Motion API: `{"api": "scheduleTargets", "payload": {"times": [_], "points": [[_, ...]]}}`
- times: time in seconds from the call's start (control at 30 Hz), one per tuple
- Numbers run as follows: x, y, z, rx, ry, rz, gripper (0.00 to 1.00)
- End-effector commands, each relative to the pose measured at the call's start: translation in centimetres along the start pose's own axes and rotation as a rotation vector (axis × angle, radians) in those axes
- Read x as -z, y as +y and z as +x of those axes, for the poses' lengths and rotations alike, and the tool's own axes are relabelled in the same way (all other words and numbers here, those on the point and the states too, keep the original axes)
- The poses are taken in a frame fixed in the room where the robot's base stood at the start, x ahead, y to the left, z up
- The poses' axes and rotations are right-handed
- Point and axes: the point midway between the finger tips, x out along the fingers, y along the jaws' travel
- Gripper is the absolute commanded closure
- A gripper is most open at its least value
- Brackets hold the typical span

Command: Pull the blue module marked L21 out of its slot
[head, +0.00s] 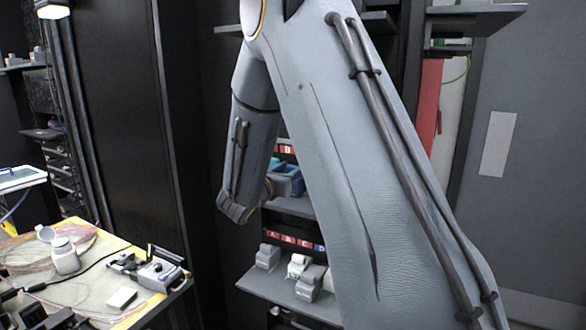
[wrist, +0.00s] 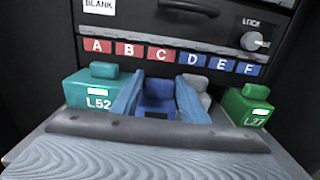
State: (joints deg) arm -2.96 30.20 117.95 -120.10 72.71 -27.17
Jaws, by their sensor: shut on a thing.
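In the wrist view a blue module (wrist: 158,88) sits below the lettered strip, around the C tile. My gripper (wrist: 160,103) has its two blue fingers on either side of the module and is shut on it. The module's label is hidden, so I cannot read L21. I cannot tell whether it is still seated in its slot. In the head view my arm covers most of this area; blue shapes (head: 289,182) show beside it on a shelf, and I cannot tell module from fingers there.
A teal module marked L52 (wrist: 93,90) stands close left. A green module (wrist: 247,106) stands to the right, and a grey one (wrist: 203,90) is partly hidden behind the right finger. A LOCK knob (wrist: 253,41) is above. A cluttered workbench (head: 95,255) is at left.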

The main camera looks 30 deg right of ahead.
Motion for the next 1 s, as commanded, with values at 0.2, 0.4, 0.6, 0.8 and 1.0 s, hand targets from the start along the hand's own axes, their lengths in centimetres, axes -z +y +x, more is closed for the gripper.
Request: {"api": "scheduleTargets", "payload": {"times": [0.2, 0.4, 0.6, 0.8, 1.0], "points": [[0.0, 0.3, -1.5, 0.002, 0.001, 0.000, 0.88], [0.0, 0.4, -2.2, 0.004, 0.001, 0.000, 0.88], [0.0, 0.5, -2.5, 0.003, 0.000, 0.000, 0.88], [0.0, 0.6, -2.5, 0.002, 0.000, 0.000, 0.53], [0.0, 0.5, -2.4, 0.003, 0.000, 0.000, 0.38]]}}
